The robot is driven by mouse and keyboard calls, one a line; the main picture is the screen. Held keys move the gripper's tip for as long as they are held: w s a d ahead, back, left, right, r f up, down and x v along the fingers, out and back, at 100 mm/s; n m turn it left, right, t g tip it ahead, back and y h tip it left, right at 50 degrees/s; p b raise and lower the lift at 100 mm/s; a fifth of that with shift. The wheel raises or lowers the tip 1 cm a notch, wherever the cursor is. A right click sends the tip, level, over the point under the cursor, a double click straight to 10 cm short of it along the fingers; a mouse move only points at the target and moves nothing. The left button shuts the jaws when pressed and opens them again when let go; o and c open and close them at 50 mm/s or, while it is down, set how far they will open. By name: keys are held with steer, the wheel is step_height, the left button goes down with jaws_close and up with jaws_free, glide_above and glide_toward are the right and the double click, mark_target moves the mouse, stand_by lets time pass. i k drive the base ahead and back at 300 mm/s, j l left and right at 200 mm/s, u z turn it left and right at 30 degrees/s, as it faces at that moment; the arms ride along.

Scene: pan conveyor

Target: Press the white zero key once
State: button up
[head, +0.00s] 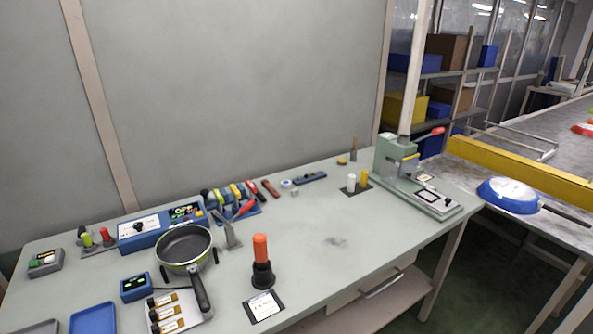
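I cannot pick out a white zero key for certain at this size. A small blue box (136,287) with a dark face and small green marks stands at the front left of the table, beside the pan. A larger blue instrument box (150,233) with a white label, a black knob and a dark panel with small coloured marks stands behind it. A grey box (45,263) with small coloured buttons is at the far left. My gripper is not in view.
A dark pan (184,246) with its handle toward me sits on the grey-green table (310,255). An orange-handled tool (261,260) stands upright right of it. A green press (405,170) is at the right end. The table's middle is mostly clear.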

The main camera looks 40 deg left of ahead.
mark_target(49, 258)
steer(key=u, duration=2.8)
